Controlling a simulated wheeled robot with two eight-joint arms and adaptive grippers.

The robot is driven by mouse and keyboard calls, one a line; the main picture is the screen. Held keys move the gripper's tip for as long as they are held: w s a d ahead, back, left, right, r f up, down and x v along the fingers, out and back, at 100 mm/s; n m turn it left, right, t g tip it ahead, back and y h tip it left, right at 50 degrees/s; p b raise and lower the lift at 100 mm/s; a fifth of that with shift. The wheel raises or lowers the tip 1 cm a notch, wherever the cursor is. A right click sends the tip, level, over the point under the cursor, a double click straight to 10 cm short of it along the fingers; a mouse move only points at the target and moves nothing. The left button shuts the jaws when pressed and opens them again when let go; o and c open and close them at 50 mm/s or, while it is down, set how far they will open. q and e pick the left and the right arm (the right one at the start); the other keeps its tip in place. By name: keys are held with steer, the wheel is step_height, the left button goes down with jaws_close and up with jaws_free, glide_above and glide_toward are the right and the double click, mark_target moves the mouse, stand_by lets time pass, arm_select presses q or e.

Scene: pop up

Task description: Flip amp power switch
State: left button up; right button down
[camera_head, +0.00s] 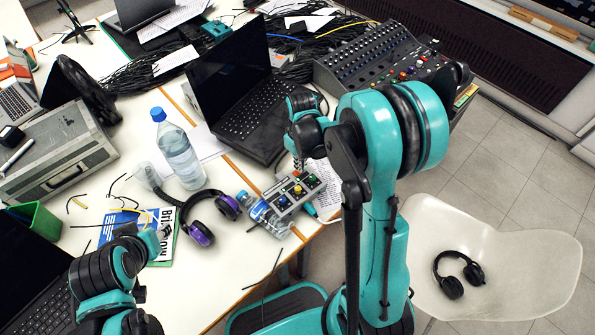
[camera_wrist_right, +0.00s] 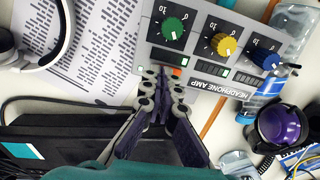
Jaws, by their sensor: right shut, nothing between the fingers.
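The headphone amp (camera_head: 296,190) is a grey box with green, yellow and blue knobs. It lies near the table's front edge, and its labelled face (camera_wrist_right: 210,50) shows close in the right wrist view. A small orange-red switch (camera_wrist_right: 176,72) sits on its edge below the green knob. My right gripper (camera_wrist_right: 165,76) is shut and empty, its fingertips right beside this switch; I cannot tell whether they touch. In the head view the right gripper (camera_head: 299,164) is over the amp's far side. Of my left arm only links show at lower left.
A black laptop (camera_head: 238,90) stands behind the amp. A lying water bottle (camera_head: 264,215) and purple-black headphones (camera_head: 208,217) are to its left, with an upright bottle (camera_head: 178,150) farther left. A mixer (camera_head: 385,62) is at the back right. A white chair (camera_head: 520,265) holds black headphones.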

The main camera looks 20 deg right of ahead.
steer(key=shift+r+p, duration=2.6)
steer(key=shift+r, duration=0.9)
arm_select(q)
step_height(320, 180, up, 5)
steer(key=shift+r, duration=0.1)
arm_select(e)
steer(key=shift+f, duration=0.1)
